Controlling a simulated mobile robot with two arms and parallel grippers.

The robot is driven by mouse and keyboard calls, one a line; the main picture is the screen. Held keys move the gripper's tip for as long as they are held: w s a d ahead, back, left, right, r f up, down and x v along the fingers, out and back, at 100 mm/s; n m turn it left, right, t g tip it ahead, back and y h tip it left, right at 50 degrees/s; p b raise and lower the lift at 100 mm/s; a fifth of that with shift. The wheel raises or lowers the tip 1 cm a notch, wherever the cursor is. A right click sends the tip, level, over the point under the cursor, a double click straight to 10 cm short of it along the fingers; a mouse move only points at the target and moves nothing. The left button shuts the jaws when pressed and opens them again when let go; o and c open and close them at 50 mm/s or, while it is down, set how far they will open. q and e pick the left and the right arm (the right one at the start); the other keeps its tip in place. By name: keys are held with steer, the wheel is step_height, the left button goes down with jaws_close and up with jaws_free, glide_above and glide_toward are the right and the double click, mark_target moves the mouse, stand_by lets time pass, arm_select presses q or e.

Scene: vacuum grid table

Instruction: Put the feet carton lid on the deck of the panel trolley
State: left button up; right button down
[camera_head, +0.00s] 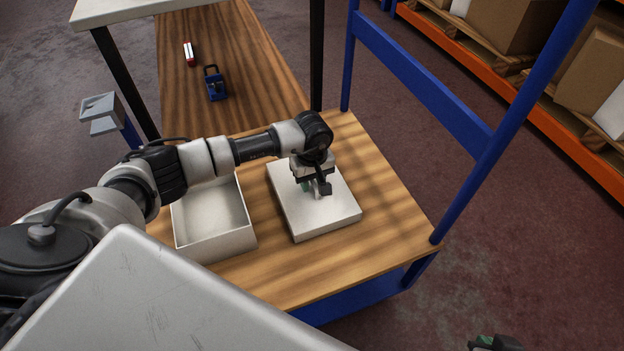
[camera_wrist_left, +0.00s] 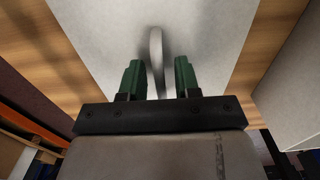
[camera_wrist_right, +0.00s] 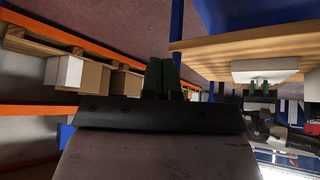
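The feet carton lid (camera_head: 325,215), a flat white piece, lies on the wooden deck (camera_head: 383,235) of the panel trolley, right of an open white carton (camera_head: 215,240). My left gripper (camera_head: 314,187) is over the lid. In the left wrist view the lid (camera_wrist_left: 105,45) fills the middle, with a pale upright loop handle (camera_wrist_left: 156,60) on it. My left gripper (camera_wrist_left: 158,80) is open, one finger on each side of the handle, with gaps showing. My right gripper (camera_wrist_right: 162,77) is shut and empty, off the deck at the lower right of the head view.
Blue trolley posts and a rail (camera_head: 420,75) stand along the deck's right side. A blue tool (camera_head: 215,83) and a red-and-white item (camera_head: 190,54) lie on the wooden surface behind. Orange racking with boxes (camera_head: 590,75) stands at the right. Free deck lies right of the lid.

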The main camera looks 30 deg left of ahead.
stand_by(0.3)
